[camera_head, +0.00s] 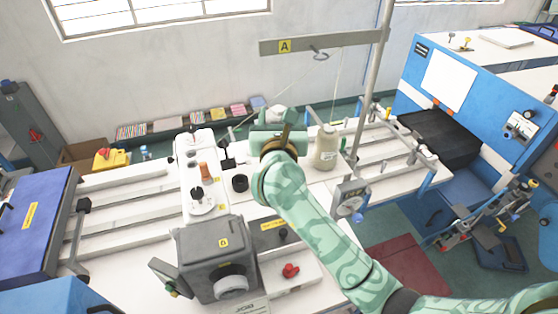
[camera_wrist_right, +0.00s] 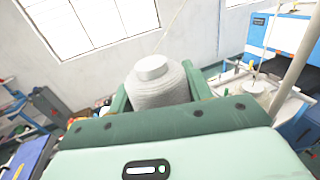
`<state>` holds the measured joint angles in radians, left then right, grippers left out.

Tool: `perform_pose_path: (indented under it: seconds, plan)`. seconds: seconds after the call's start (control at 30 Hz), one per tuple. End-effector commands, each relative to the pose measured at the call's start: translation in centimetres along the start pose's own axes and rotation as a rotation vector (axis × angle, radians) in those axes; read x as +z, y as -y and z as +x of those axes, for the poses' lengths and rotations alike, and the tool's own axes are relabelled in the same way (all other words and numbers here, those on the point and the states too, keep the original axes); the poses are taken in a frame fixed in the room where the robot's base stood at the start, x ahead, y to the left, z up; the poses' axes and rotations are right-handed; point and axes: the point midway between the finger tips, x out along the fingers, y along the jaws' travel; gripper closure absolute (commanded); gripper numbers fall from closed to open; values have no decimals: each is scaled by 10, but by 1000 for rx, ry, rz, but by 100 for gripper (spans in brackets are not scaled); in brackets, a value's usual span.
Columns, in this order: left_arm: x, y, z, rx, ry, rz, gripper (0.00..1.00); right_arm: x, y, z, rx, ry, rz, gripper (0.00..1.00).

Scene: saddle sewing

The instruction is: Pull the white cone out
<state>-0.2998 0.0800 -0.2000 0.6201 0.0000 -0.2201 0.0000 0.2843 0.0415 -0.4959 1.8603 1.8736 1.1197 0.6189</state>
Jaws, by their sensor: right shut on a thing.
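The white cone (camera_wrist_right: 158,88) is a wound thread cone with a pale flat top. It sits between the two green fingers of my right gripper (camera_wrist_right: 155,80) in the wrist view, and the gripper is shut on it. In the head view the cone (camera_head: 277,113) shows only in part, beyond my right gripper (camera_head: 277,126), which hides its lower part. I cannot tell whether its base touches anything. A thread runs upward from near its top in the wrist view. My left gripper is not in view.
A cream cone (camera_head: 326,149) stands on the white table to the right of my right gripper. A metal pole (camera_head: 371,85) rises close by, with a crossbar (camera_head: 325,40) above. A grey-and-white sewing machine (camera_head: 222,260) stands at the front left.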

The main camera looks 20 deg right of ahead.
Motion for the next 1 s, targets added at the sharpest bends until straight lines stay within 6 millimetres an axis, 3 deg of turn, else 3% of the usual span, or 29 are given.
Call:
perform_pose_path:
  seconds: [0.57, 1.0]
  plan:
    - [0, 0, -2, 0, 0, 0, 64, 8, 0, 0, 0, 2, 2, 78]
    - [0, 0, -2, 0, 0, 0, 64, 44, 0, 0, 0, 1, 2, 78]
